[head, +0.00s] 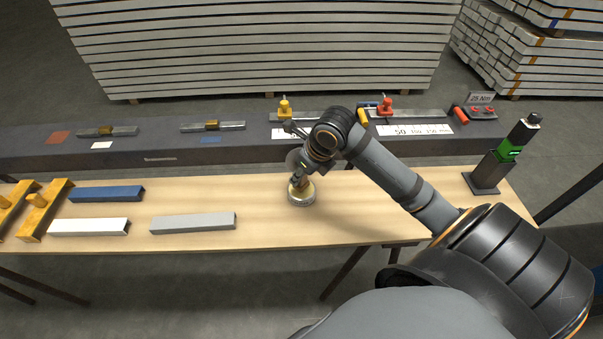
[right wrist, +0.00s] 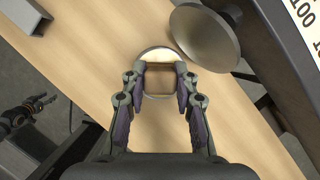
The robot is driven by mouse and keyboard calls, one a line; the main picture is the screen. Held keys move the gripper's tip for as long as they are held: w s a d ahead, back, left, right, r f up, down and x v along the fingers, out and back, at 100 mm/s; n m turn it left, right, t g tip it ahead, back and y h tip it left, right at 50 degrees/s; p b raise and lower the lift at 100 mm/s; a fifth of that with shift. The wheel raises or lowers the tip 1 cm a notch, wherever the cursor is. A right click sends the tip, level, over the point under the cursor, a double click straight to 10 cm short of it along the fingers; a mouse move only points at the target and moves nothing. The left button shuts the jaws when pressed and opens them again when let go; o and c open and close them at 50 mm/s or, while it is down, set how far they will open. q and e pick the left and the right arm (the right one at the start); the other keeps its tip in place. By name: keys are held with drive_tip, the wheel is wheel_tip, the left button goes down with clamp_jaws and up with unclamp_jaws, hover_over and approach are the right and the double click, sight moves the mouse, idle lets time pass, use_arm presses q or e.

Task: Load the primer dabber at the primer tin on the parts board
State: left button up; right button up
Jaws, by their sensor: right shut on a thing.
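My right gripper (head: 298,181) is low over the round primer tin (head: 302,199) on the wooden parts board (head: 262,228). In the right wrist view, my right gripper (right wrist: 160,82) is shut on a small brownish, square-looking thing (right wrist: 160,80), apparently the primer dabber. The tin's pale rim and cream contents (right wrist: 158,54) show directly beyond it. The dabber's lower end is hidden, so I cannot tell whether it touches the primer. My left gripper (right wrist: 27,110) shows small at the left of the right wrist view, away from the board; its jaw state is unclear.
A grey round disc (right wrist: 205,38) is beside the tin. Blue (head: 107,193), white (head: 88,227) and grey bars (head: 193,223) lie left of it, near yellow stands (head: 45,210). A dark beam (head: 160,148) with clamps runs behind. A black-green tool (head: 508,150) stands right.

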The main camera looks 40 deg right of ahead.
drive_tip(key=shift+f+b, duration=0.45)
drive_tip(key=shift+f, duration=0.05)
idle(1.3)
wheel_tip(320, 180, up, 7)
drive_tip(key=p, duration=0.6)
idle(0.4)
drive_tip(key=shift+r, duration=0.25)
drive_tip(key=shift+f, duration=0.1)
